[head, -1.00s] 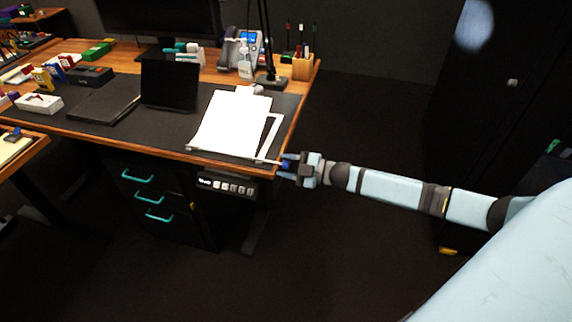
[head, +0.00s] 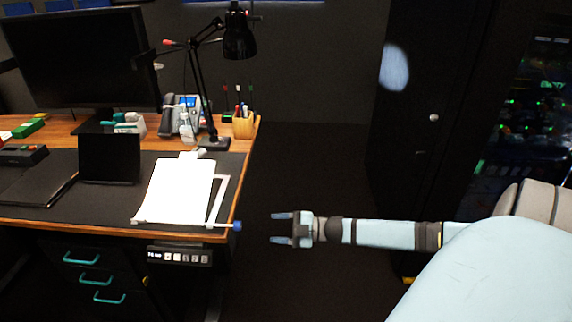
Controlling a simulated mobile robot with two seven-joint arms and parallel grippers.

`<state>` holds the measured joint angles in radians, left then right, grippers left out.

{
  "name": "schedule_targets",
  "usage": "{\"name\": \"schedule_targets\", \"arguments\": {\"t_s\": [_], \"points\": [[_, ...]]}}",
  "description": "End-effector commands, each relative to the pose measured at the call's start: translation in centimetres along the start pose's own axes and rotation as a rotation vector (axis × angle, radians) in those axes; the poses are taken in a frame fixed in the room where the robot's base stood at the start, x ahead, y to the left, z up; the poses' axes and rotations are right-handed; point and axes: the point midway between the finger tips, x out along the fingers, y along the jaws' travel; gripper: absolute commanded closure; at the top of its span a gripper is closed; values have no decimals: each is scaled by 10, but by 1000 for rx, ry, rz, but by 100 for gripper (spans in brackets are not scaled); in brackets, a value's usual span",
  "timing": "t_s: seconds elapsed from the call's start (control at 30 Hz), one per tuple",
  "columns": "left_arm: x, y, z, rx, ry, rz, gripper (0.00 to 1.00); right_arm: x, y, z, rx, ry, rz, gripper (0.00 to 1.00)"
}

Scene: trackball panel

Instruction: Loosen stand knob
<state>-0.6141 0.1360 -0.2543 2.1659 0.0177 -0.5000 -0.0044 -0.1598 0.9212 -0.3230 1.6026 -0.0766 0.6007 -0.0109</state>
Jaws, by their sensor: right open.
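The stand with white paper on it (head: 178,190) sits at the right front corner of the desk. Its small blue knob (head: 238,226) sticks out at the stand's lower right, past the desk's edge. My right gripper (head: 279,228) is to the right of the knob, at about the same height in the picture. Its two fingers are apart and point left toward the knob. Nothing is between them, and a gap separates them from the knob. My left gripper is not in view.
The wooden desk (head: 60,226) carries a monitor (head: 80,60), a black lamp (head: 238,38), a phone (head: 183,115) and a pen holder (head: 243,126). A button panel (head: 180,256) and drawers hang below its front edge. A dark cabinet (head: 430,100) stands at the back right. Floor to the desk's right is clear.

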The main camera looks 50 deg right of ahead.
Motion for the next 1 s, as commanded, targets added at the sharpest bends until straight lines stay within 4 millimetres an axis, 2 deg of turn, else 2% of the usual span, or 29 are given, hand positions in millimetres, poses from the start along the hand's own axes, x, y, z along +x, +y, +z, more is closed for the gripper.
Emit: {"name": "schedule_targets", "arguments": {"t_s": [0.1, 0.23, 1.0], "points": [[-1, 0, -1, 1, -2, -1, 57, -15, -1, 0, 1, -1, -1, 44], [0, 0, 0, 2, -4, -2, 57, -22, 0, 0, 0, 1, 0, 44], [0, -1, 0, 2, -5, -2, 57, -23, 0, 0, 0, 0, 0, 44]]}}
